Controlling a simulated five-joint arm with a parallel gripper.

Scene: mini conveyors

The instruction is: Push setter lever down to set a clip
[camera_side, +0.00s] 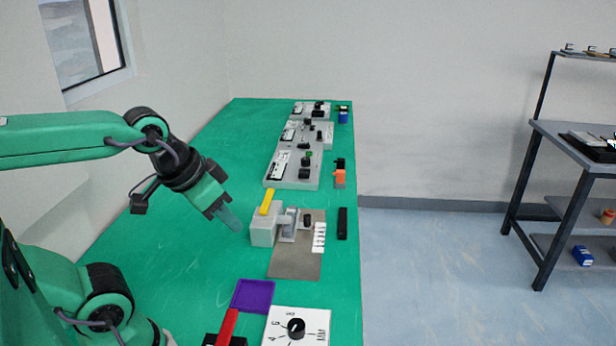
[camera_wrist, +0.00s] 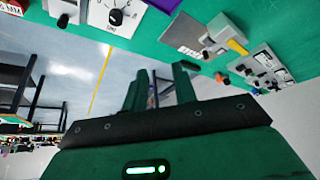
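The setter is a grey block (camera_side: 263,228) with a yellow lever (camera_side: 269,201) rising from its top and slanting, on a grey-brown plate (camera_side: 295,265) at the green table's middle. In the wrist view the setter (camera_wrist: 222,29) and its yellow lever (camera_wrist: 237,46) are at the upper right. My gripper (camera_side: 236,226) hangs tilted just left of the block in the side view and appears apart from it. In the wrist view its two fingers (camera_wrist: 160,88) stand apart with nothing between them. I cannot make out a clip.
Several grey control panels (camera_side: 280,182) line the table behind the setter. A black bar (camera_side: 342,223) lies to its right. A purple tray (camera_side: 253,296), a red lever (camera_side: 228,326) and a white dial panel (camera_side: 300,328) are in front. The table's left side (camera_side: 205,160) is clear.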

